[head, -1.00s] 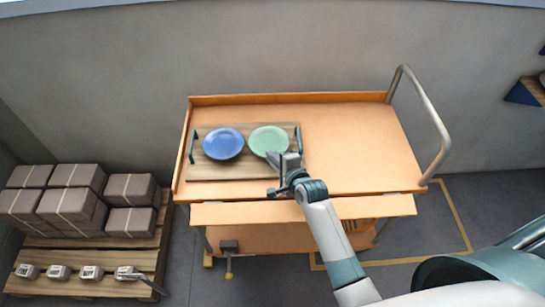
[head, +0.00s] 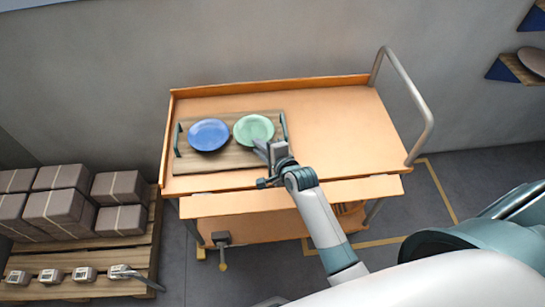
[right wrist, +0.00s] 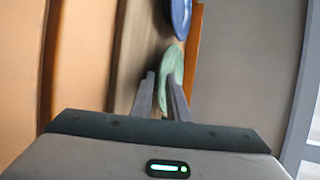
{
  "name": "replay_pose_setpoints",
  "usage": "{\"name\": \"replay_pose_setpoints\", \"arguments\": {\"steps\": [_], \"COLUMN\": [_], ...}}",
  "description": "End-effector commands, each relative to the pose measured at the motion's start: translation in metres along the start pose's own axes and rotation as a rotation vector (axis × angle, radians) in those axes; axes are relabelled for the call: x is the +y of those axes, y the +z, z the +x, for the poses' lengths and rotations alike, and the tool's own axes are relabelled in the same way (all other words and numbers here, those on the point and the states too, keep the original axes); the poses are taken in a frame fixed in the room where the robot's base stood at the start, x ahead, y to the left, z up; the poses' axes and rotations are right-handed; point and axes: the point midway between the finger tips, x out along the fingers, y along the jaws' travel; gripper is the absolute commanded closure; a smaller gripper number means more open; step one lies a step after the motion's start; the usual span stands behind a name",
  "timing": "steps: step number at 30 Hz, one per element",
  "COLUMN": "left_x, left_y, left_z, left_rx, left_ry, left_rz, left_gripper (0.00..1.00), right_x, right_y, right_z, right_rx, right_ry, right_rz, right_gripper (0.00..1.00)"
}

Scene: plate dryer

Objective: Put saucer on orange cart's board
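The orange cart (head: 340,125) stands against the wall, with a wooden board (head: 200,164) on the left of its top. A green saucer (head: 254,129) lies on the board's right half, beside a blue plate (head: 209,135). My right gripper (head: 260,148) is at the green saucer's near rim. In the right wrist view its two fingers (right wrist: 163,92) stand apart, with the green saucer (right wrist: 171,65) showing between and beyond them. Whether they touch the rim is unclear. The blue plate (right wrist: 181,15) shows at the top. My left gripper is out of view.
The board has dark handles (head: 285,124) at its ends. The cart's right half is bare, with a metal push handle (head: 415,100) at the right. Wall shelves at the right hold a greyish plate (head: 533,61). Boxes (head: 60,208) sit on a pallet at the left.

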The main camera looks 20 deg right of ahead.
Motion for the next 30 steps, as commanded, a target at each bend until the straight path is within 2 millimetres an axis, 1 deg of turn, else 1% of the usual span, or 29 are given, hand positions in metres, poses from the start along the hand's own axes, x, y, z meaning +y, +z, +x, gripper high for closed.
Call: {"name": "replay_pose_setpoints", "arguments": {"steps": [5,12,18,24,30], "left_x": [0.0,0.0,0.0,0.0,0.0], "left_y": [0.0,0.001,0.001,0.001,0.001], "left_z": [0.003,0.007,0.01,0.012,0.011], "left_rx": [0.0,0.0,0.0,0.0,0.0], "left_ry": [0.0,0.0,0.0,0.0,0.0], "left_rz": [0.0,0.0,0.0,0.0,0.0], "left_gripper": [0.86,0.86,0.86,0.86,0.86], "right_x": [0.001,0.002,0.001,0.0,0.0], "right_y": [0.0,0.0,0.0,0.0,0.0], "right_z": [-0.023,-0.063,-0.093,-0.108,-0.11], "right_rx": [0.0,0.001,0.0,0.001,0.0], "right_ry": [-0.001,0.0,-0.001,0.0,-0.001], "right_rz": [0.001,0.0,0.001,0.0,0.0], "right_gripper": [0.86,0.86,0.86,0.86,0.86]}}
